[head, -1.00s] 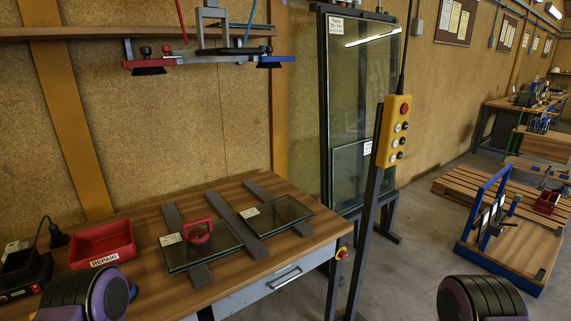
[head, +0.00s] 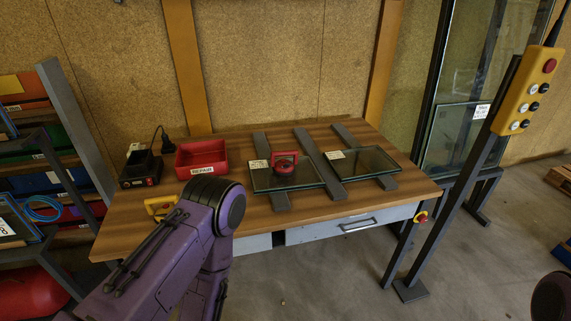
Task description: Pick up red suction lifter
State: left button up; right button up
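The red suction lifter (head: 285,164) stands on the left glass pane (head: 262,181) on the wooden workbench, with its red handle upward. My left arm comes up from the bottom left and ends in front of the bench's front edge, left of and nearer than the lifter. Its gripper is not visible; only purple arm links show. My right gripper is also out of view; just a dark rounded part of my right arm shows at the bottom right edge. Nothing touches the lifter except the glass below it.
A red REPAIR bin (head: 201,157) and a black charger (head: 141,169) stand at the bench's left. A second glass pane (head: 362,163) lies to the right on dark strips. A yellow button box (head: 527,90) on a post stands right. A shelf with bins (head: 45,180) stands left.

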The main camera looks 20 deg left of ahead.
aim_at(277, 169)
jog(key=z, duration=0.45)
jog(key=i, duration=1)
jog(key=u, duration=0.65)
jog(key=i, duration=0.45)
jog(key=u, duration=0.55)
